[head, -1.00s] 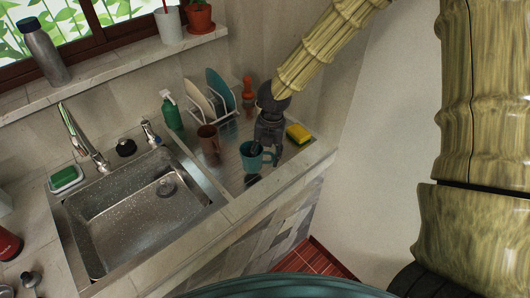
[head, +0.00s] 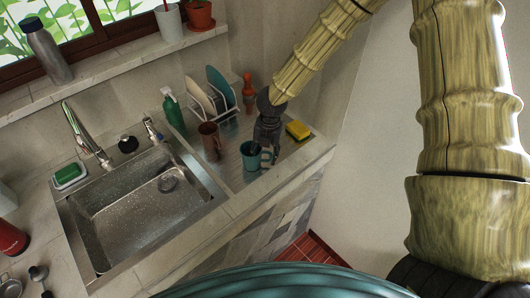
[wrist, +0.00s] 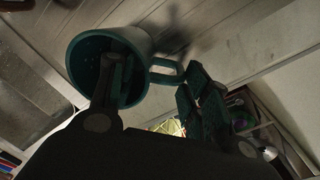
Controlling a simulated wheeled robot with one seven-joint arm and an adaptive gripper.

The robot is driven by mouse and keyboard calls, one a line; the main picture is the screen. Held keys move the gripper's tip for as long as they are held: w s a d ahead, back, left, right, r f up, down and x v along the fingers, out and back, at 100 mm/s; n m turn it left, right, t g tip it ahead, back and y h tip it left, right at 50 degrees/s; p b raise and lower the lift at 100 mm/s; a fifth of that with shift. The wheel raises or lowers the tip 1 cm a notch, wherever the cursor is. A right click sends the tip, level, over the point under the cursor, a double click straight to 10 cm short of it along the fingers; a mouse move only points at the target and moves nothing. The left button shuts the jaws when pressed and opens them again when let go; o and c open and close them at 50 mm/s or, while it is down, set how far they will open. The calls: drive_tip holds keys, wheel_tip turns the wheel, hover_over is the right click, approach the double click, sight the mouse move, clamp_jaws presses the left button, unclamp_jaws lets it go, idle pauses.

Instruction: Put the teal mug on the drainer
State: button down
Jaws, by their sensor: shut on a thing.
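The teal mug (head: 250,159) is over the front part of the metal drainer (head: 229,174), its opening facing up in the head view. It also shows in the wrist view (wrist: 82,62), with its handle (wrist: 166,73) toward the other finger. My gripper (head: 263,152) comes down on the mug's right side and is shut on it. In the wrist view, one finger of my gripper (wrist: 158,92) reaches into the mug's opening and the other is outside by the handle. I cannot tell whether the mug's base touches the drainer.
A brown mug (head: 210,142) stands to the left. Behind are a rack with plates (head: 217,88), a green bottle (head: 173,113) and an orange-red utensil (head: 248,88). A yellow sponge (head: 298,130) lies right of my gripper. The sink (head: 140,205) is left.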

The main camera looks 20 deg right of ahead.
drive_tip(key=c, duration=0.7)
unclamp_jaws()
drive_tip(key=shift+f, duration=0.1)
wheel_tip(320, 180, up, 12)
drive_tip(key=b, duration=0.2)
drive_tip(key=shift+s+d, duration=0.25)
drive_tip(key=shift+d, duration=0.2)
